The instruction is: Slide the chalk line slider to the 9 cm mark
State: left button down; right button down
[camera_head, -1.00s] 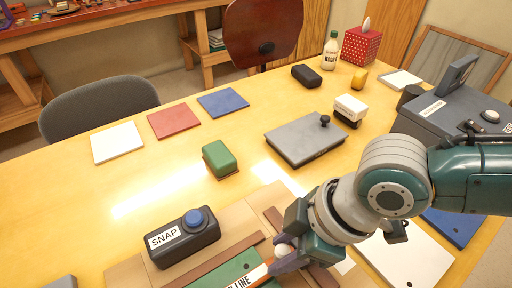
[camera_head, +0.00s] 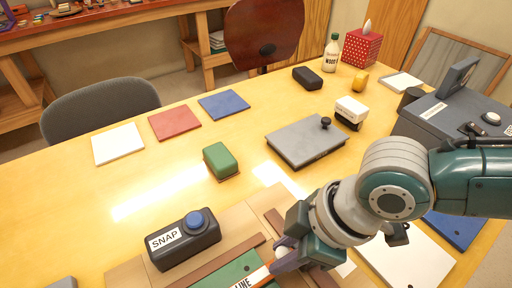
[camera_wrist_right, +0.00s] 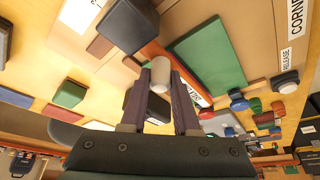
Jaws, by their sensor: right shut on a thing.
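The chalk line slider shows as a pale rounded knob (camera_head: 281,252) at the bottom of the head view, by a white strip (camera_head: 246,283) lettered "LINE". The strip lies over a green panel (camera_head: 238,268) edged by brown rails. My right gripper (camera_head: 287,262) is shut on the knob. In the right wrist view the knob (camera_wrist_right: 160,74) stands between the two dark fingers (camera_wrist_right: 160,105), at their tips. The lower part of the slider is hidden by the fingers. I cannot make out any centimetre marks. My left gripper is not in view.
A black box labelled SNAP with a blue button (camera_head: 184,239) stands left of the green panel. A green block (camera_head: 220,160) and a grey plate with a knob (camera_head: 298,143) lie beyond it. A white board (camera_head: 408,262) lies to the right. The table's left side is mostly clear.

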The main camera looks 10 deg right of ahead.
dwell(0.4)
jog(key=shift+s+d+r+p, duration=0.1)
jog(key=shift+s+d+p, duration=0.15)
jog(key=shift+s+p, duration=0.35)
jog(key=shift+s+d+r+p, duration=0.1)
jog(key=shift+s+d+p, duration=0.1)
jog(key=shift+s+p, duration=0.3)
jog(key=shift+s+d+f, duration=0.1)
jog(key=shift+s+f, duration=0.05)
jog(key=shift+s, duration=0.2)
jog(key=c, duration=0.6)
grip_release()
jog(key=shift+c, duration=0.2)
